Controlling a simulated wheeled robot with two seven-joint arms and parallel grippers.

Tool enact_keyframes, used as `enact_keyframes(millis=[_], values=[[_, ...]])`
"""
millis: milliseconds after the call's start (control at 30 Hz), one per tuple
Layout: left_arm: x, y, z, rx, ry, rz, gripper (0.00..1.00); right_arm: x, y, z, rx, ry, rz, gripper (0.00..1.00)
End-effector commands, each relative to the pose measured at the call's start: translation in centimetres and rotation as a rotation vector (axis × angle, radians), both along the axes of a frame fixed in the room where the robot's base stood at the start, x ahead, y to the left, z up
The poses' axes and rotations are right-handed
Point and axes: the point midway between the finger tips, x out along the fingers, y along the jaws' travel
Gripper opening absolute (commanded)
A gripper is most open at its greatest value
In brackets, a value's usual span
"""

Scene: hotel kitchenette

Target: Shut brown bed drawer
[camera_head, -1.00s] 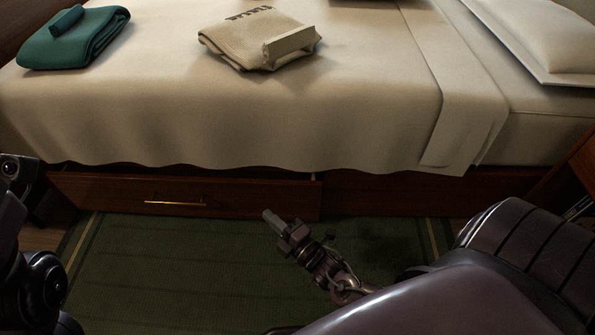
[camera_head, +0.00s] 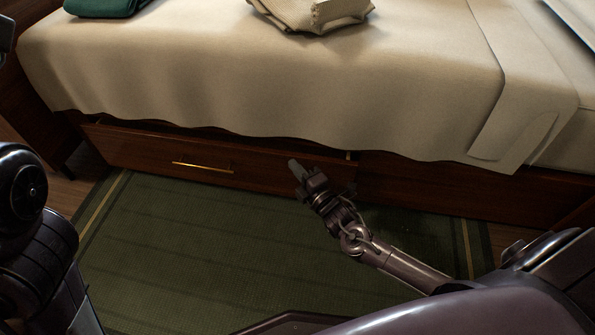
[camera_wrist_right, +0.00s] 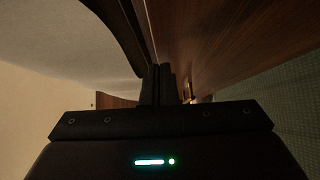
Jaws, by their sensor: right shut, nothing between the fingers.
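The brown bed drawer (camera_head: 140,150) under the bed stands partly pulled out, with a dark gap between its top edge and the bed frame. Its brass bar handle (camera_head: 203,167) is on the front face. My right gripper (camera_head: 293,164) is shut and empty, its tip at the right part of the drawer front; I cannot tell whether it touches. In the right wrist view the shut fingers (camera_wrist_right: 158,84) point along a brown wooden face (camera_wrist_right: 215,40). My left arm shows at the left edge of the head view, but its gripper is not seen.
The bed (camera_head: 270,85) has a cream cover hanging just above the drawer. A beige folded towel (camera_head: 310,12) and a green one (camera_head: 105,7) lie on it. A green rug (camera_head: 200,240) covers the clear floor in front.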

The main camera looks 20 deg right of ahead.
Motion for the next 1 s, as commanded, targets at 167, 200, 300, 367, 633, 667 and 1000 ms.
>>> enact_keyframes(millis=[167, 200, 300, 367, 633, 667, 1000], values=[[-0.2, 0.2, 0.1, -0.007, -0.008, 0.008, 0.0, 0.6, -0.5, 0.0, 0.001, 0.001, -0.001, 0.0], [-0.2, 0.3, 0.1, -0.007, -0.008, 0.009, 0.0, 0.7, -0.5, 0.0, 0.001, 0.001, -0.001, 0.0], [-0.2, 0.3, 0.2, -0.007, -0.007, 0.009, 0.0, 0.7, -0.5, 0.0, 0.001, 0.001, -0.001, 0.0], [-0.2, 0.3, 0.2, -0.007, -0.007, 0.009, 0.0, 0.7, -0.5, 0.0, 0.001, 0.001, 0.0, 0.0], [-0.2, 0.3, 0.2, -0.007, -0.009, 0.009, 0.0, 2.1, -1.5, 0.2, -0.003, -0.002, -0.002, 0.0], [-0.2, 0.3, 0.3, -0.007, -0.009, 0.009, 0.0, 2.5, -1.7, 0.2, -0.003, -0.002, -0.002, 0.0], [-0.1, 0.3, 0.1, -0.007, -0.005, 0.006, 0.0, 2.7, -1.9, 0.0, 0.001, 0.001, 0.0, 0.0]])
